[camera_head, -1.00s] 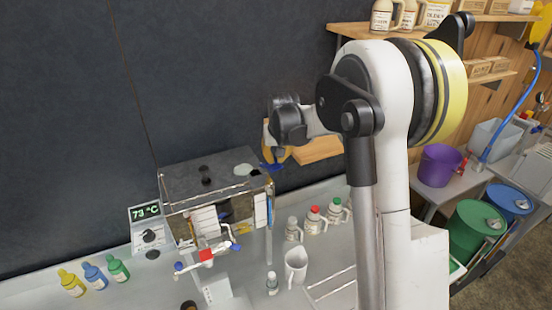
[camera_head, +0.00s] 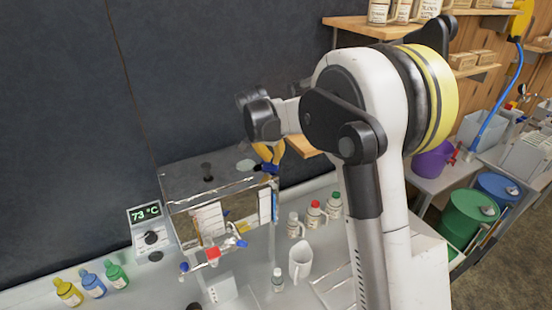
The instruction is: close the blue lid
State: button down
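My gripper (camera_head: 267,163) has yellow fingers and hangs over the right end of the grey evaporator box (camera_head: 183,184). A small dark blue piece (camera_head: 266,169) shows right at the fingertips, just above the box's top right edge. I cannot tell whether this blue piece is the lid or part of the gripper, or whether it touches the box. The box top also shows a dark round fitting (camera_head: 207,171) and a pale round patch (camera_head: 245,165) beside the fingers. The finger opening is too small to make out.
A 73 °C controller (camera_head: 147,224) stands left of the box. Valves with a red handle (camera_head: 213,254) and blue handles are in front. Capped bottles (camera_head: 314,212) and a white jug (camera_head: 300,262) stand to the right. My arm hides part of the bench.

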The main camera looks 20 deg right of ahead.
aim_at(267, 167)
jog(key=m, duration=0.1)
jog(key=a+m+g, duration=0.1)
jog(key=m, duration=0.1)
jog(key=shift+s+a+f+m+h, duration=0.2)
jog(key=shift+a+m+h, duration=0.1)
jog(key=shift+a+m, duration=0.1)
jog(key=m+g, duration=0.1)
jog(key=a+m, duration=0.1)
jog(key=m, duration=0.1)
jog(key=shift+w+a+r+m+g, duration=0.1)
jog(key=shift+w+a+m+g, duration=0.1)
jog(key=shift+m+g, duration=0.15)
jog(key=c, duration=1.3)
grip_release()
jog(key=shift+d, duration=0.1)
jog(key=v, duration=1.2)
jog(key=shift+a, duration=0.25)
jog(key=shift+c, duration=0.2)
